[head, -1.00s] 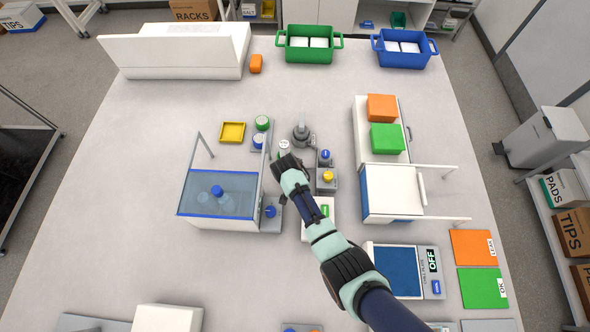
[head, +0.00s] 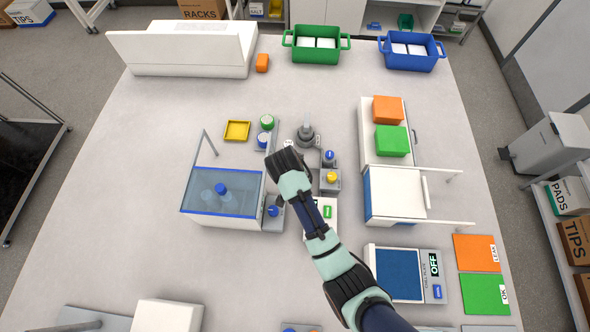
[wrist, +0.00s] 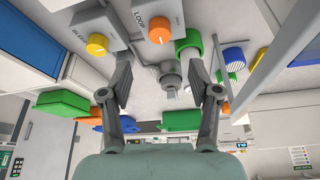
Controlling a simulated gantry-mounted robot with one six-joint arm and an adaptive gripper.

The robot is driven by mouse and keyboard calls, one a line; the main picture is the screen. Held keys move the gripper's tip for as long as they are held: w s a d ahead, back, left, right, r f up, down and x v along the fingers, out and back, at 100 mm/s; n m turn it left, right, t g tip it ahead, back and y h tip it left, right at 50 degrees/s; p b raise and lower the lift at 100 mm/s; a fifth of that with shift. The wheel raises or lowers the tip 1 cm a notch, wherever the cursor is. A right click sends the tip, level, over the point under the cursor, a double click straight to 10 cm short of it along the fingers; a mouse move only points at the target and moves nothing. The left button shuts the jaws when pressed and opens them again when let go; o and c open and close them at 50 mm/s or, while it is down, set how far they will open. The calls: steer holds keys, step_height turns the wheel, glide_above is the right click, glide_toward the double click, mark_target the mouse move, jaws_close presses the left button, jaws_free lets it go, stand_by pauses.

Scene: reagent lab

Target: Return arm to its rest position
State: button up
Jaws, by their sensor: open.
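My gripper (head: 284,163) is at the middle of the table in the head view, beside the grey round fixture (head: 306,133). In the wrist view my gripper (wrist: 165,95) has its two fingers wide apart with nothing between them. The grey fixture (wrist: 170,75) shows beyond the gap. My arm reaches in from the bottom right of the head view. The fingertips are hard to make out in the head view.
Left of my gripper stands the clear-walled tank (head: 222,190) with a blue-capped bottle. To the right are a yellow-knob unit (head: 331,178) and a white cabinet (head: 396,192).

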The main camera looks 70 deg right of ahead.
steer(key=shift+s+a+r, duration=0.1)
steer(key=shift+a+r, duration=0.1)
steer(key=shift+r, duration=0.35)
